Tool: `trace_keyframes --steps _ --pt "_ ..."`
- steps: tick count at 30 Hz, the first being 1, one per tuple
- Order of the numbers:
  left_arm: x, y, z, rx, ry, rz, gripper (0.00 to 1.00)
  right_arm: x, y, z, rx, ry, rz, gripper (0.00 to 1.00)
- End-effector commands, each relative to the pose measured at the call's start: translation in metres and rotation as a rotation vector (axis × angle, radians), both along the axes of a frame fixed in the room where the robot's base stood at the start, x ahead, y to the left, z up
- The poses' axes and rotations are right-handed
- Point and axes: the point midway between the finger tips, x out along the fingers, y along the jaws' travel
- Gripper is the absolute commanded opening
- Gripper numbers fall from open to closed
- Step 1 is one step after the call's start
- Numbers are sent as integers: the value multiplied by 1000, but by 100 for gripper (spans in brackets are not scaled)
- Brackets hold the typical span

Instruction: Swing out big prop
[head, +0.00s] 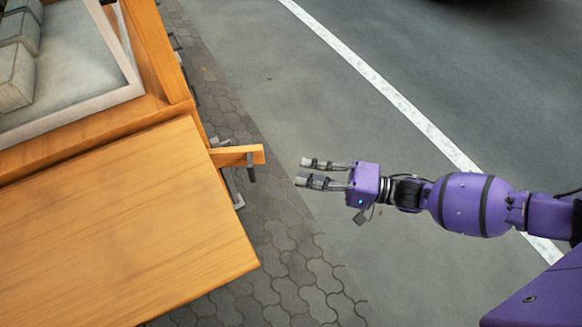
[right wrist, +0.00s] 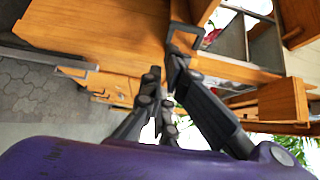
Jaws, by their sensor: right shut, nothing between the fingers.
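The prop, as far as I can tell, is the short wooden bar (head: 238,156) sticking out to the right from the side of the wooden workbench. My left gripper is not in view.
A flat wooden board (head: 110,235) extends from the bench at the lower left. A pale-rimmed tray (head: 75,117) with grey clay blocks (head: 14,78) is at the upper left. Grey metal fittings sit below the bar. Open pavement and road lie to the right.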

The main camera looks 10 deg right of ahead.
Motion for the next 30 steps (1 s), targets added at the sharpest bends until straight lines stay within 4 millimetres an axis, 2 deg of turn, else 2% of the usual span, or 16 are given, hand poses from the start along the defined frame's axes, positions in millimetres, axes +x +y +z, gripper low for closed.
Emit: trace_keyframes --steps 16,22,30 --pt "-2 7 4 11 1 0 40 35 78 2 4 0 1 0" --pt "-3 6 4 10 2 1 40 41 90 3 3 -1 1 0" --pt "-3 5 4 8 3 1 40 42 91 4 3 -5 2 0"
